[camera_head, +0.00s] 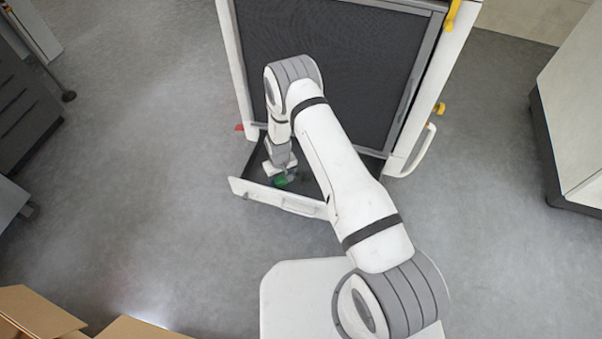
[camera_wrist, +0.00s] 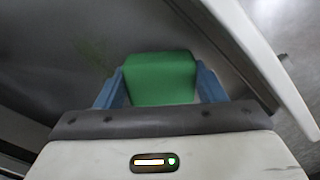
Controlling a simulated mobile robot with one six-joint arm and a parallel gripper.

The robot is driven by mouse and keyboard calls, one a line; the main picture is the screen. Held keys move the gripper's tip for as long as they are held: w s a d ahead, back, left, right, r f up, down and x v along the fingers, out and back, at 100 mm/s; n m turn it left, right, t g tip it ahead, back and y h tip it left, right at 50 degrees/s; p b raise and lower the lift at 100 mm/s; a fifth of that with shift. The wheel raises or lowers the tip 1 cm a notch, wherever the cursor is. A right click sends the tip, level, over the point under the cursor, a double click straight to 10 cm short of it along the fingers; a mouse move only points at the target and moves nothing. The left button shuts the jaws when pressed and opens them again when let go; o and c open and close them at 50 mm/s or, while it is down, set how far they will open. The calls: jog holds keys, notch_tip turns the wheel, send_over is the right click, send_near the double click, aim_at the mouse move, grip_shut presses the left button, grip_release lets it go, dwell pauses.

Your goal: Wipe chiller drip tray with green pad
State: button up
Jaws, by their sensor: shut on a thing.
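The chiller (camera_head: 330,60) is a white-framed unit with a dark mesh front, at the top middle of the head view. Its drip tray (camera_head: 250,190) is pulled out at the bottom, with a white front panel and a handle. My gripper (camera_head: 283,176) is down inside the tray. It is shut on the green pad (camera_wrist: 160,78), which sits between two blue fingers in the wrist view. The pad (camera_head: 281,181) is partly hidden by my gripper in the head view. A faint greenish smear (camera_wrist: 92,48) shows on the grey tray floor (camera_wrist: 60,75), left of the pad. I cannot tell whether the pad touches the floor.
The tray's white front wall (camera_wrist: 262,60) stands close on the right in the wrist view. Cardboard boxes (camera_head: 40,312) are at the lower left. Dark drawers (camera_head: 25,110) stand at the left and a white cabinet (camera_head: 575,110) at the right.

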jog(key=shift+d+r+p, duration=0.1)
jog(key=shift+r+p, duration=1.05)
jog(key=shift+r, duration=1.3)
